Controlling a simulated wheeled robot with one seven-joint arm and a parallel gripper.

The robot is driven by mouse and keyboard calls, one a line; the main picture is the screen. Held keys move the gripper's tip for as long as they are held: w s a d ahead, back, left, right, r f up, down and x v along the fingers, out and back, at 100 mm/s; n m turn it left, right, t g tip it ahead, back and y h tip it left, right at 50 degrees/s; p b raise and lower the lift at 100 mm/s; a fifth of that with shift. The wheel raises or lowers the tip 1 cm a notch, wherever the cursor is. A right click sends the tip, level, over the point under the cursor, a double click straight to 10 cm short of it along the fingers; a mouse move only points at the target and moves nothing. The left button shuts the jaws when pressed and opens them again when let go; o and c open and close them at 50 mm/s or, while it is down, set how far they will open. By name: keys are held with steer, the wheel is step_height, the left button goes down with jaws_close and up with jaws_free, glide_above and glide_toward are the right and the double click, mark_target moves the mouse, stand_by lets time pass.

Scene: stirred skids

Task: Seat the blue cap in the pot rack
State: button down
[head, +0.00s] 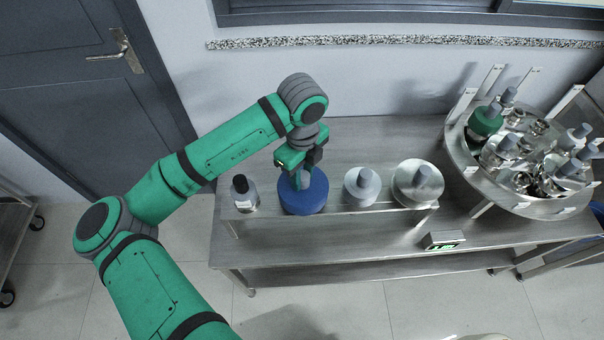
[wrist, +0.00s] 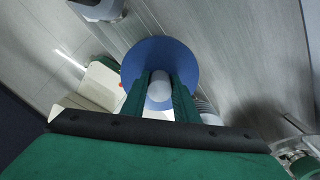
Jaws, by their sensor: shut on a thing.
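The blue cap (head: 303,201) is a wide round disc with a pale grey knob. My gripper (head: 301,178) is above it with its fingers shut on the knob. In the wrist view the blue cap (wrist: 160,52) lies level across the fingertips, with the knob between the two green fingers. The cap is at the raised narrow shelf on the bench; whether it touches the shelf or hangs just above it, I cannot tell. The pot rack appears to be the round metal stand (head: 462,160) at the right, crowded with pots and grey-knobbed caps.
On the shelf (head: 393,216) a black-topped grey piece (head: 243,193) stands left of the blue cap; a grey cap (head: 362,186) and a wider silver cap (head: 418,184) stand right. A green cap (head: 484,123) sits on the round stand. A small box with a green display (head: 443,240) lies at the bench front.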

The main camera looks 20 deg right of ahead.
steer(key=shift+f, duration=0.2)
stand_by(0.3)
steer(key=c, duration=1.3)
jaws_free()
step_height(320, 180, up, 11)
steer(key=shift+f, duration=0.1)
